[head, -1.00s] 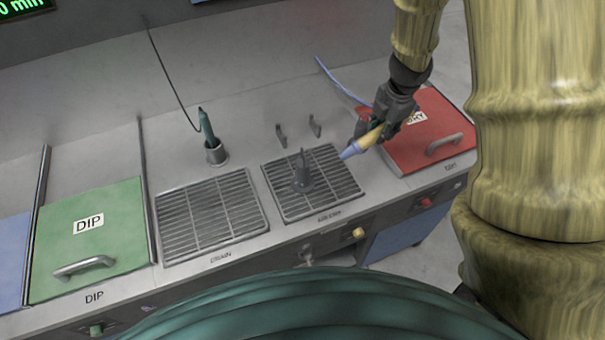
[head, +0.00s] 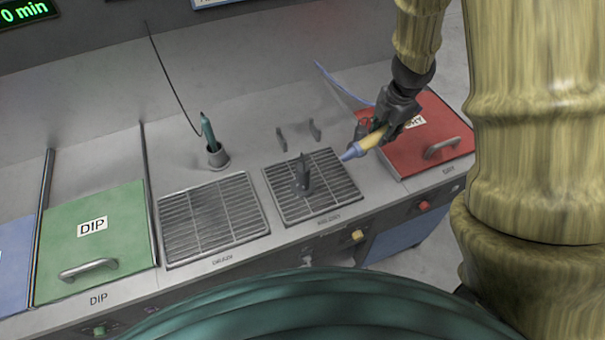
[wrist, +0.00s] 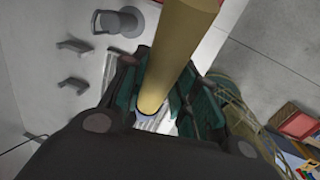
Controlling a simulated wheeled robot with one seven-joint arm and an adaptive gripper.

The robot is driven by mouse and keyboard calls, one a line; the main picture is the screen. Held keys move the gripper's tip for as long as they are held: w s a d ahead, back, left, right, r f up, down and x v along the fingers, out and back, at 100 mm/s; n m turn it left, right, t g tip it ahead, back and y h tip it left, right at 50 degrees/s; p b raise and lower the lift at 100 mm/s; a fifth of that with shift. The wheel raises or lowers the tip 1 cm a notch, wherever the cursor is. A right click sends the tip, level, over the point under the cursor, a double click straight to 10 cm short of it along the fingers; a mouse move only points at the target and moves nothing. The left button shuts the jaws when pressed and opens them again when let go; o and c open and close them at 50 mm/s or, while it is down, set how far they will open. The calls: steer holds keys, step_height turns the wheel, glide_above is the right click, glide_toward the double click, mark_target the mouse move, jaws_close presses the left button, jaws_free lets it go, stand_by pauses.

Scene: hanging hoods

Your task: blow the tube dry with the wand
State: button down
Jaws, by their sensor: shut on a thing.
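My gripper (head: 378,130) is shut on the yellow wand (head: 368,141). The wand's pale blue nozzle (head: 350,152) points down and left, at the right edge of the right-hand grate (head: 325,207). In the wrist view the wand (wrist: 178,50) runs between the fingers (wrist: 160,100). A dark grey upright piece (head: 302,180) stands on that grate, left of the nozzle and apart from it. I cannot tell whether it is the tube or a holder for it.
A green tool (head: 207,131) on a cord stands in a grey cup (head: 217,157). Two hooks (head: 315,131) stand behind the right grate. A red lid (head: 425,140) lies beneath my gripper, and a blue hose (head: 340,83) trails behind. The left grate (head: 210,220) is bare.

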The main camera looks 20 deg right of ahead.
steer(key=shift+r+p, duration=2.35)
steer(key=shift+r, duration=0.15)
